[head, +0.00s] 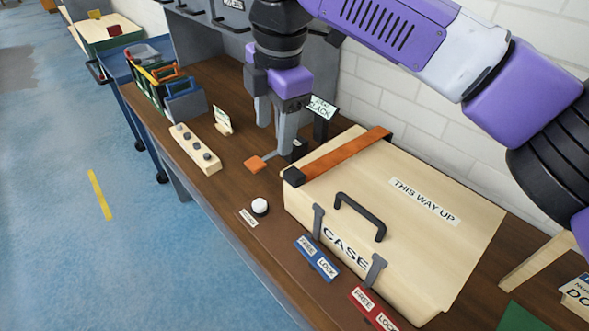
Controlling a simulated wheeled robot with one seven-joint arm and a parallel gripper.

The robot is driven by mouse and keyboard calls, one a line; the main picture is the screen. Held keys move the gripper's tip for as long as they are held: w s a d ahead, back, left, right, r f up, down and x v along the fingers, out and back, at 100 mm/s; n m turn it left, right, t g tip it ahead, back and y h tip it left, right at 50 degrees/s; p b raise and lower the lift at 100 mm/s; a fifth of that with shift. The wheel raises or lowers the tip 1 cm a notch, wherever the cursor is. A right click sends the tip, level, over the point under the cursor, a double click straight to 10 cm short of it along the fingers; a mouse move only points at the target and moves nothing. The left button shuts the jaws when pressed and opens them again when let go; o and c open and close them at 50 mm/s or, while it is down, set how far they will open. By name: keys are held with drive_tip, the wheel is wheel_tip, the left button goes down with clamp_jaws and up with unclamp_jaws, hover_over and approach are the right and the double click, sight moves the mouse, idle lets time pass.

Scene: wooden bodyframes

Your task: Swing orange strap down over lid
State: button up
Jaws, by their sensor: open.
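The wooden case (350,225) stands on the bench with its lid (455,222) shut, marked THIS WAY UP. The orange strap (345,155) stretches across the left end of the lid, from the back edge to a black end block (293,177) at the front left corner. I cannot tell whether it lies flat against the lid along its whole length. My gripper (275,140) points down to the left of the case, apart from the strap in the picture. Its fingers are open, with nothing seen between them. A small orange tab (257,163) lies by the fingertips; its attachment is unclear.
A blue FREE/LOCK plate (317,258) and a red one (373,308) lie before the case. A white button (260,207), a pegged wooden block (195,147) and bins (165,85) stand to the left. A SLACK sign (321,107) stands behind the gripper.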

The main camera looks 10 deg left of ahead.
sight(294, 173)
drive_tip(key=d, duration=0.1)
drive_tip(key=f, duration=0.1)
drive_tip(key=d+h, duration=0.1)
drive_tip(key=shift+w+d+f+n+g, duration=0.15)
drive_tip(key=shift+w+d+n+g, duration=0.15)
drive_tip(key=shift+w+d, duration=0.05)
drive_tip(key=shift+s+d+f, duration=0.15)
drive_tip(key=shift+d, duration=0.2)
drive_tip(key=shift+s+n+g, duration=0.2)
drive_tip(key=shift+n+g, duration=0.1)
drive_tip(key=shift+n, duration=0.2)
drive_tip(key=shift+f, duration=3.9)
drive_tip(key=shift+c, duration=0.2)
clamp_jaws()
